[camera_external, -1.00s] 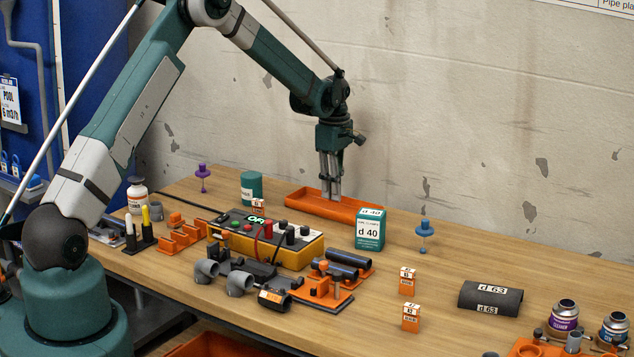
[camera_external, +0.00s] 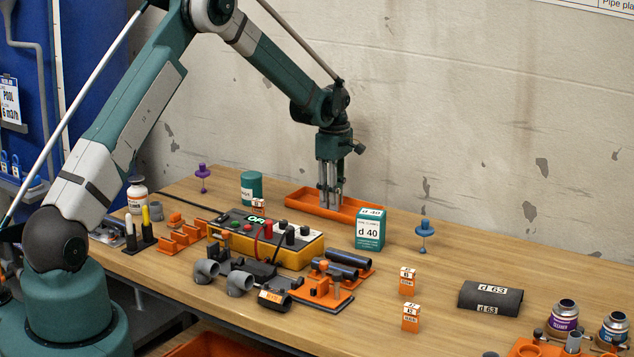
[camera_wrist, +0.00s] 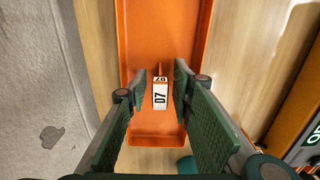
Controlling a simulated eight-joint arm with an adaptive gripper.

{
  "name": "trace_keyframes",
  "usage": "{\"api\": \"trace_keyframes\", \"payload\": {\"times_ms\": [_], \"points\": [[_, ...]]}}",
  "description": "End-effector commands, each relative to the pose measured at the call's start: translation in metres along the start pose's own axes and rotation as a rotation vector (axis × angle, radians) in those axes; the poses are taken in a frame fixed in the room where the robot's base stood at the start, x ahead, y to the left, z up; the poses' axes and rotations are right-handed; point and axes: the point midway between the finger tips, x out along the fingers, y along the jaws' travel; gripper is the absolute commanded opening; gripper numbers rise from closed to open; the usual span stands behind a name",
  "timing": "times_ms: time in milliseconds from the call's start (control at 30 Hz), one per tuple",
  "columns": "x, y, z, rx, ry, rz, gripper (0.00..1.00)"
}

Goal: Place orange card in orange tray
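The orange tray (camera_external: 362,207) lies on the bench by the wall; it fills the middle of the wrist view (camera_wrist: 160,30). A small orange card (camera_wrist: 160,94) with a white label reading "D7" is inside the tray's outline in the wrist view, between my fingertips. My gripper (camera_external: 330,207) points down over the tray, its tips low inside it. In the wrist view a narrow gap shows on each side of the card, so my gripper (camera_wrist: 160,85) looks open around it. The card is hidden by the fingers in the external view.
A teal d 40 box (camera_external: 370,230) stands right of the tray. A teal can (camera_external: 251,188) and a yellow control box (camera_external: 270,240) stand left and in front. Small orange-and-white cards (camera_external: 407,281) stand further right. The wall is close behind the tray.

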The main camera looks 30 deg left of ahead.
Motion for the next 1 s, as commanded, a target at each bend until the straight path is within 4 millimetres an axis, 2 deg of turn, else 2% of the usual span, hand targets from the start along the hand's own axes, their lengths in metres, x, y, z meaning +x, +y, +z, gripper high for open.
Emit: {"api": "trace_keyframes", "payload": {"times_ms": [267, 467, 1000], "points": [[-0.002, 0.0, 0.0, 0.0, 0.0, 0.0, 0.24], [-0.016, 0.0, 0.0, 0.0, 0.0, 0.0, 0.24], [-0.098, 0.0, 0.0, 0.0, 0.0, 0.0, 0.24]]}}
